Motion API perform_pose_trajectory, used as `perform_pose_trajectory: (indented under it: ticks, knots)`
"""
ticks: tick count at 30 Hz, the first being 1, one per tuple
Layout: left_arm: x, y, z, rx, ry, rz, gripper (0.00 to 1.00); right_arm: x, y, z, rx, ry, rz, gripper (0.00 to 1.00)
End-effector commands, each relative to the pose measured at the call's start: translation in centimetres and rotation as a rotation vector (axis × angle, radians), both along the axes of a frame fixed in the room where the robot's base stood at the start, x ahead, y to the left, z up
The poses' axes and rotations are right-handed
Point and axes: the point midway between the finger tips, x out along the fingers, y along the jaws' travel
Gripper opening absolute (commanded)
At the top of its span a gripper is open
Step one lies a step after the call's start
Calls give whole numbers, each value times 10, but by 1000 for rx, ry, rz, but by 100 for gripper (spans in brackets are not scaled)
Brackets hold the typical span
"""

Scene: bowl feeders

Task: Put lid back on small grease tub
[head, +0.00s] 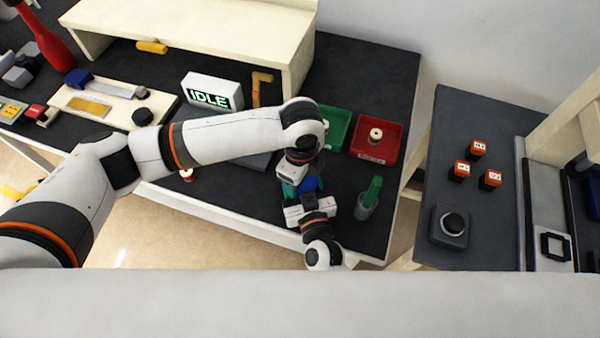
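A small blue object (309,184) with a teal part (289,190) beside it shows between my two grippers near the table's front edge. It may be the grease tub and its lid, but I cannot tell which part is which. My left gripper (296,174) comes down from above, close to the blue and teal parts. My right gripper (307,202) reaches in from the front, right against them. The fingertips of both grippers are largely hidden, so their grip on these parts is unclear.
A grey cup (366,208) with a green-handled tool (373,190) stands just right of the grippers. A green tray (338,122) and a red tray (377,150) lie behind. A white IDLE display (212,90) stands left. A small red-and-white item (187,175) sits near the front edge.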

Motion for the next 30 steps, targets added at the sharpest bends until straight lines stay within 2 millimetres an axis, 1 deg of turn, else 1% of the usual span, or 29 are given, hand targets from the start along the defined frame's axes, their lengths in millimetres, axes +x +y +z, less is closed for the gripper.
perform_pose_trajectory:
  ticks: [1, 6, 15, 30]
  knots:
    - [-3, 2, -9, 6, 8, 3, 41, 0, 3, 3, 13, -6, 1, 17]
    - [-2, 2, -10, 6, 8, 5, 41, 0, 3, 3, 17, -6, 1, 17]
    - [-3, 2, -2, 13, 9, 4, 41, 0, 4, 4, 20, -6, 1, 17]
    - [-3, 0, 2, 9, 10, -1, 41, 1, 2, 4, 13, -7, 0, 17]
